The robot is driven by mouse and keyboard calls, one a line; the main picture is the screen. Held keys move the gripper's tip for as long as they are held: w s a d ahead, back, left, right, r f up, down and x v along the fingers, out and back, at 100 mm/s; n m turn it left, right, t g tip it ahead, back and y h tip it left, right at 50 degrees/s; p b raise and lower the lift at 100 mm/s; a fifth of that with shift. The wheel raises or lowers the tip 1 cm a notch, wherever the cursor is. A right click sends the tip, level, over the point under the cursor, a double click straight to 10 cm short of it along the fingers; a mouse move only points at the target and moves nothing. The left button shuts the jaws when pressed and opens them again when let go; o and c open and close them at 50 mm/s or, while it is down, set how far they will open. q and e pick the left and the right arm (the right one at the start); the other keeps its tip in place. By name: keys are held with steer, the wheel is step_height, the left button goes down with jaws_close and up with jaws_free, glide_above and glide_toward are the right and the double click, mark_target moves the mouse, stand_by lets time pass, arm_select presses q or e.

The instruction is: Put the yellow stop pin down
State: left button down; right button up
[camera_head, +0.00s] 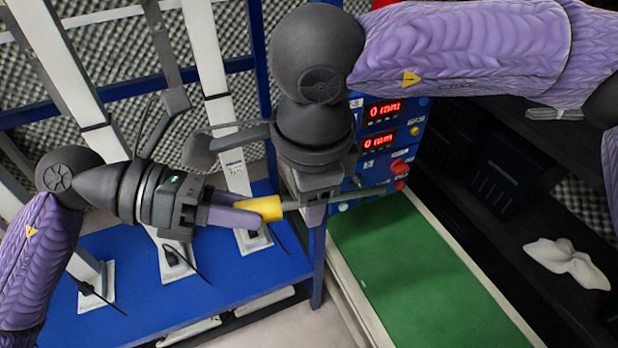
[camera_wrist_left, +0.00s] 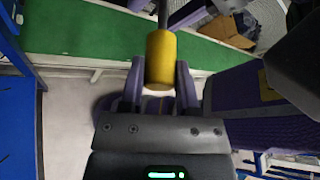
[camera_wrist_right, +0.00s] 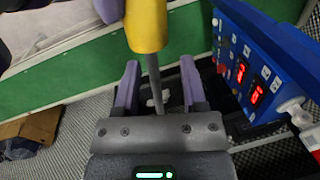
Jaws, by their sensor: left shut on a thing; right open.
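The yellow stop pin (camera_head: 262,207) has a thick yellow handle and a thin grey shaft. My left gripper (camera_head: 250,213) is shut on the yellow handle and holds the pin in the air, lying roughly sideways. In the left wrist view the handle (camera_wrist_left: 161,58) sits between both fingers. My right gripper (camera_head: 314,208) points down at the shaft, close to the handle. In the right wrist view the handle (camera_wrist_right: 146,25) is just beyond the open fingers (camera_wrist_right: 160,72), and the shaft passes between them. The fingers stand apart from the shaft on both sides.
A green conveyor belt (camera_head: 420,270) with a pale rail lies below and to the right. A blue control box (camera_head: 398,150) with red displays stands behind my right gripper. A blue table (camera_head: 225,268) with white stands is on the left. A white crumpled item (camera_head: 566,262) lies far right.

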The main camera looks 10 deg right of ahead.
jaws_close()
arm_select(q)
steer(key=shift+c, duration=1.2)
jaws_free()
steer(key=shift+a, duration=0.1)
